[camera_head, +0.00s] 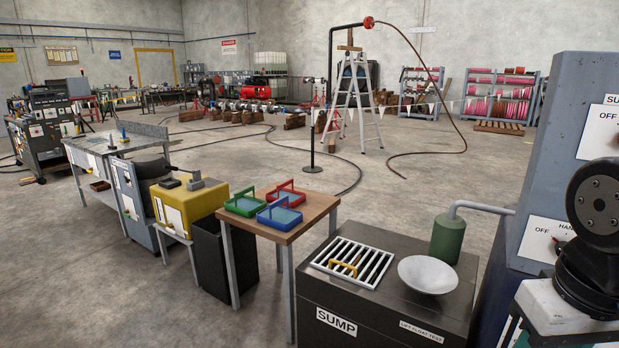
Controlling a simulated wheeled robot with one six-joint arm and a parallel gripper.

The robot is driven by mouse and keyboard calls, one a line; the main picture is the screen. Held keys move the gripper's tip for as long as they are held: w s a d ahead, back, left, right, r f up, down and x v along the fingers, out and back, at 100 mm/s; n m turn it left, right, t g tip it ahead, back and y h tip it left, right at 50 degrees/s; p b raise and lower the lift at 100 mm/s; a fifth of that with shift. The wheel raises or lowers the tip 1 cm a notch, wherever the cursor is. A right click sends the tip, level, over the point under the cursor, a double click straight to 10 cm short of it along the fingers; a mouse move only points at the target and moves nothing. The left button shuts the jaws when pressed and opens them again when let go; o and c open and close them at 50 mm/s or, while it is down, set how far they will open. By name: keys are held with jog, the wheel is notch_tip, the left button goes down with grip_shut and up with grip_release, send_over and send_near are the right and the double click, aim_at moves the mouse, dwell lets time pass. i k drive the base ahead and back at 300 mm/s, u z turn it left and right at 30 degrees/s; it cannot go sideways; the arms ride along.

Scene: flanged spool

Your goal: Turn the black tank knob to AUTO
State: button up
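A grey control cabinet (540,150) stands at the right edge, partly cut off and partly behind my arm. Its upper white plate (601,133) reads SUMP and OFF at the edge of view. The black tank knob cannot be made out; the rest of both plates is cut off or hidden. Only links of my arm show at the right; my gripper is out of view.
A dark SUMP bench (375,318) in front carries a grate (353,262), a white bowl (428,275) and a green canister (448,238) piped toward the cabinet. A wooden table (306,217) with coloured trays stands left of it. Open concrete floor lies behind.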

aim_at(558, 245)
jog(key=z, duration=1.3)
jog(key=k, duration=0.5)
jog(key=u, duration=0.65)
jog(key=i, duration=0.75)
jog(key=z, duration=1.5)
